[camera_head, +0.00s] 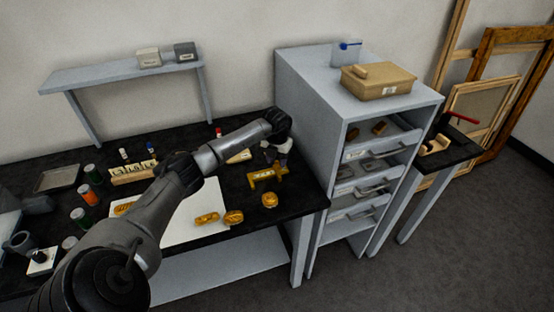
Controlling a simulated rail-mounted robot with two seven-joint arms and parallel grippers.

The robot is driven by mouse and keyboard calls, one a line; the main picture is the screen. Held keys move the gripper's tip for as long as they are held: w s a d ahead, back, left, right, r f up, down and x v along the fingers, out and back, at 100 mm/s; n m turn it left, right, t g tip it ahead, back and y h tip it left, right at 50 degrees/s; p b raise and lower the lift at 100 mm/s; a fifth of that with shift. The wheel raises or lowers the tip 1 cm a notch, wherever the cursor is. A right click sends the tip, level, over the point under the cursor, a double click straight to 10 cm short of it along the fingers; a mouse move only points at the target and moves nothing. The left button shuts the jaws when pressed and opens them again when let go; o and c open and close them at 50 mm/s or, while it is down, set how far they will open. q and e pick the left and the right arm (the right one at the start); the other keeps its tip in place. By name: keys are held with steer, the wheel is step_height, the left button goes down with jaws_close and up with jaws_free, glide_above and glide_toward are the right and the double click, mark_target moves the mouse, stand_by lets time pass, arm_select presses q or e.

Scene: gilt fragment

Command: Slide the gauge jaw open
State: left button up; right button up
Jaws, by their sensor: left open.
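My left arm reaches in from the left across the black bench. Its gripper (277,158) is open and points down at the bench's right end, beside the grey cabinet. Just below and in front of it stands a small yellow-gold bracket-shaped piece (265,176) with pale marks on its face, which looks like the gauge. I cannot make out its jaw or how far it stands open. Whether the fingers touch the piece is too small to tell. My right gripper is not in view.
Gold fragments (233,217) lie on and beside a white sheet (182,222). Jars (93,173) stand at the left. The drawer cabinet (306,98), with a tan box (378,80) on top, rises close right of my gripper. A wooden clamp-like piece (436,146) sits on the right stand.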

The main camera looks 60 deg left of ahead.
mark_target(277, 162)
arm_select(q)
step_height(277, 162, up, 14)
steer(key=p, duration=0.2)
stand_by(0.4)
steer(key=shift+f, duration=0.1)
stand_by(0.4)
